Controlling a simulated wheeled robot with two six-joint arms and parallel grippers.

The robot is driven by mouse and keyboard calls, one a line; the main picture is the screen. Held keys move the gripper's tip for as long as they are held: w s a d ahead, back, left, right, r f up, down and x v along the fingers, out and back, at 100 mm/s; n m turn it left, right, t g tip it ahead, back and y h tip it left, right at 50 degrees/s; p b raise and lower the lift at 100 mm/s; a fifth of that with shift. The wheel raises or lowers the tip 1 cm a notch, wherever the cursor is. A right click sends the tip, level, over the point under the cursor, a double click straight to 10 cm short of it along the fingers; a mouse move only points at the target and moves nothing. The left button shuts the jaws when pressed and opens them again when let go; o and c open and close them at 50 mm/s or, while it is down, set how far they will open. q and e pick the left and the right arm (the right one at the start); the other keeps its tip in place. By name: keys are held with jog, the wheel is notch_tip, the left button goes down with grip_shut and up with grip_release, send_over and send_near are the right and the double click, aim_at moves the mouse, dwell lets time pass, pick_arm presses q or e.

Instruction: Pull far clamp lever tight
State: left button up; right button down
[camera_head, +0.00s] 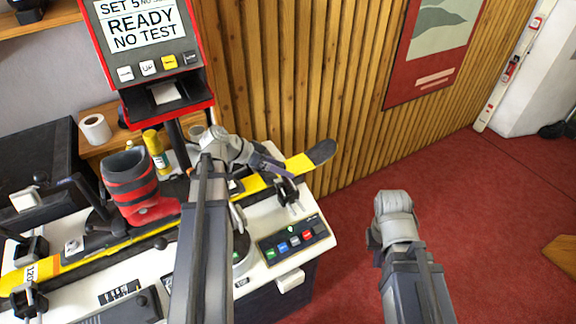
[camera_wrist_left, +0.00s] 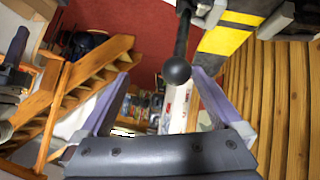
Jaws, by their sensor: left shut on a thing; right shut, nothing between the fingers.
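A yellow and black ski (camera_head: 262,181) lies along the bench, its dark tip at the far right end. The far clamp (camera_head: 290,193) is a black clamp beside the ski near that end. My left gripper (camera_head: 272,166) reaches over the ski beside this clamp. The lever is mostly hidden in the head view. My right gripper (camera_head: 375,240) is off the bench over red floor, shut and empty; its fingers are mostly hidden.
A red and black boot (camera_head: 134,188) stands on the ski, with a glue bottle (camera_head: 155,150) behind it. A red display stand (camera_head: 150,62) rises at the back. A button panel (camera_head: 292,243) is at the bench's right front.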

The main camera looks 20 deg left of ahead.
pick_arm(q)
jog(key=shift+s+a+r, duration=0.25)
jog(key=shift+s+r, duration=0.25)
jog(key=shift+s, duration=0.3)
pick_arm(e)
jog(key=shift+s+a+r, duration=0.1)
jog(key=shift+s+r, duration=0.25)
jog(key=shift+r, duration=0.05)
pick_arm(q)
jog(key=shift+a, duration=0.15)
jog(key=s+a+r+p, duration=0.3)
jog(key=s+a, duration=0.2)
jog(key=a, duration=0.1)
jog(key=shift+a, duration=0.25)
pick_arm(e)
jog(key=shift+r, duration=1.45)
